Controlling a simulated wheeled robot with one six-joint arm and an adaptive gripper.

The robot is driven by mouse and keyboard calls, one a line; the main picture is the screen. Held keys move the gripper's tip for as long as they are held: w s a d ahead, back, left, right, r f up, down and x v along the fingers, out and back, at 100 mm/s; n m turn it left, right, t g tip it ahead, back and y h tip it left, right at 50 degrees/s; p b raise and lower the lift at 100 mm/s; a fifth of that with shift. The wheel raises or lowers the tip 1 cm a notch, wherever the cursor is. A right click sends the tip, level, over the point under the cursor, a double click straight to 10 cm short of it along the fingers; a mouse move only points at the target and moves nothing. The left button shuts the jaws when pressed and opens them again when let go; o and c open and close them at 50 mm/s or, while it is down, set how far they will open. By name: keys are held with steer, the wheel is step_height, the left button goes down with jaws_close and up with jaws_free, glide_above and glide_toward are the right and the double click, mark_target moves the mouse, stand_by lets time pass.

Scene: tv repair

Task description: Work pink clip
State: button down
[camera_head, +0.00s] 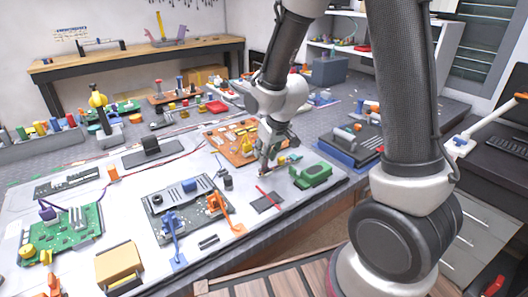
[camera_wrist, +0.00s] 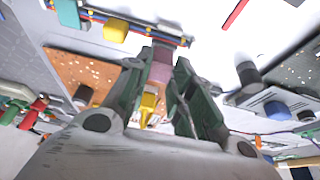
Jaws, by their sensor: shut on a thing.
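My gripper (camera_head: 265,168) is low over the white board at the middle of the bench, beside the orange circuit board (camera_head: 232,142). In the wrist view my gripper (camera_wrist: 160,80) has its two dark green fingers closed in on a small dull pink piece, the pink clip (camera_wrist: 161,66). The fingers hide part of the clip, and its shape is hard to make out. In the head view the clip is too small to tell apart from the fingertips.
A green part (camera_head: 312,175) lies right of my gripper, with a red stick (camera_head: 268,196) on a dark piece in front. A dark board (camera_head: 187,208) with blue and orange parts stands front left. A green circuit board (camera_head: 62,235) lies at far left.

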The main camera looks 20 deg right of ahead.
steer(key=shift+s+d+f+t, duration=0.15)
steer(key=shift+s+t, duration=0.25)
steer(key=shift+t, duration=0.3)
steer(key=shift+y, duration=0.3)
steer(key=c, duration=1.2)
jaws_free()
steer(key=shift+c, duration=0.2)
steer(key=v, duration=0.7)
steer(key=shift+s, duration=0.25)
